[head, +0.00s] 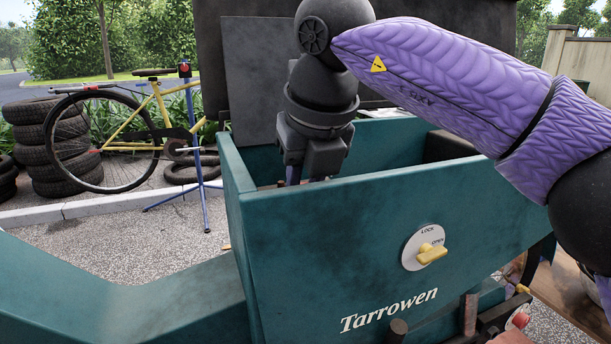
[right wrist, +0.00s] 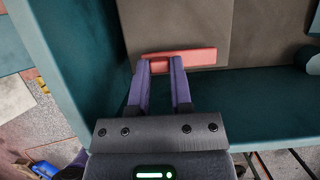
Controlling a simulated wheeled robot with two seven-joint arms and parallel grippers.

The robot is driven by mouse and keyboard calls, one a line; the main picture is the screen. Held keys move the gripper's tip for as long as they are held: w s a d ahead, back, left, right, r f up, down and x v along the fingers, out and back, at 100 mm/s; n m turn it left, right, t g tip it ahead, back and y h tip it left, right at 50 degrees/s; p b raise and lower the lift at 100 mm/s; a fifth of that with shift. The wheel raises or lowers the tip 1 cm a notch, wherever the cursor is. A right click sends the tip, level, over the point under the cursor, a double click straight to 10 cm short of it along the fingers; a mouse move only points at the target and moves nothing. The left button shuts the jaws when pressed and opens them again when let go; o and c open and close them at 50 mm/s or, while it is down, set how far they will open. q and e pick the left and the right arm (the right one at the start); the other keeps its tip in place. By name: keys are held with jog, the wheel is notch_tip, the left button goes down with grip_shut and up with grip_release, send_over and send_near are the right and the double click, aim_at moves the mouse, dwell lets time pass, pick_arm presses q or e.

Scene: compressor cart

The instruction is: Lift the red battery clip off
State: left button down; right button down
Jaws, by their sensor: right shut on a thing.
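The red battery clip (right wrist: 200,58) shows in the right wrist view as a flat red bar lying across a brown-grey surface. My right gripper (right wrist: 160,66) has its two purple fingers close together at the left part of the clip, shut on it. In the head view my right gripper (head: 293,176) reaches down into the teal compressor cart box (head: 330,235). The front wall hides the fingertips and the clip there. I cannot tell whether the clip touches what is under it. My left gripper is not in view.
The box walls stand close around my right gripper, with the teal left wall (right wrist: 85,60) beside it in the wrist view. A dark raised lid (head: 225,50) stands behind. A yellow lock knob (head: 431,254) is on the front. Tyres (head: 50,145) and a bicycle are farther left.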

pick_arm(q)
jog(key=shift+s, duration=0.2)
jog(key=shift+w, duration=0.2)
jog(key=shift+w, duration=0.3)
pick_arm(e)
jog(key=shift+r, duration=0.1)
